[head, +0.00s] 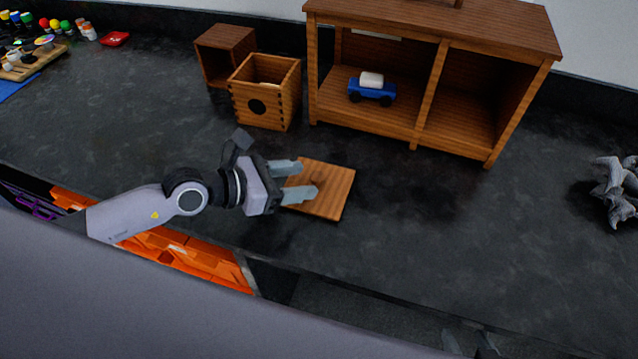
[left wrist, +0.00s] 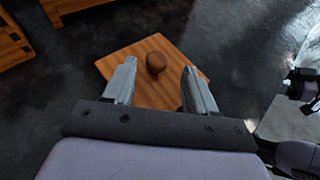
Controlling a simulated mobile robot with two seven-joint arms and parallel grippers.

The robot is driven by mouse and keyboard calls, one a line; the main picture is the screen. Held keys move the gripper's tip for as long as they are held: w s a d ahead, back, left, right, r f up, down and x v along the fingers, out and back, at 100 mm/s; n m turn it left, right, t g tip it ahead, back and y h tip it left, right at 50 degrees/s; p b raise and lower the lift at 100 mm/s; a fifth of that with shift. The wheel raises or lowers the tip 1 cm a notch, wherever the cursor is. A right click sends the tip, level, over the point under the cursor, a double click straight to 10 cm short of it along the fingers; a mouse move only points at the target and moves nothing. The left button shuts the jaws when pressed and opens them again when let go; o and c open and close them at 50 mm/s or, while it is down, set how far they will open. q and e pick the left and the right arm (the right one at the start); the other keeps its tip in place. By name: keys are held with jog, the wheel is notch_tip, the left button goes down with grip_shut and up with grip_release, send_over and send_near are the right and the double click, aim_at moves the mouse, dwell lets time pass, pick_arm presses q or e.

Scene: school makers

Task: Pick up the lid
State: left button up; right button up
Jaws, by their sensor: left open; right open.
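The lid (head: 335,196) is a flat square wooden board lying on the dark countertop. It also shows in the left wrist view (left wrist: 150,88), with a round brown knob (left wrist: 156,63) at its middle. My left gripper (head: 309,179) is open over the lid, its fingers pointing right. In the left wrist view, the knob appears between the two fingertips (left wrist: 159,68), with gaps on both sides; contact is not visible. In the head view the fingers partly hide the knob. My right gripper (head: 470,342) shows only partly at the bottom edge, away from the lid.
An open wooden box (head: 265,118) with a round dark hole stands behind the lid, beside a smaller wooden cube (head: 222,45). A wooden shelf (head: 450,32) holds a blue toy car (head: 372,97). A grey figure (head: 615,190) is far right. The counter right of the lid is clear.

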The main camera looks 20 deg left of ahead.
aim_at(316, 176)
pick_arm(q)
jog(key=x, duration=0.5)
jog(key=shift+w+a+r, duration=0.1)
jog(key=shift+r, duration=0.05)
grip_shut()
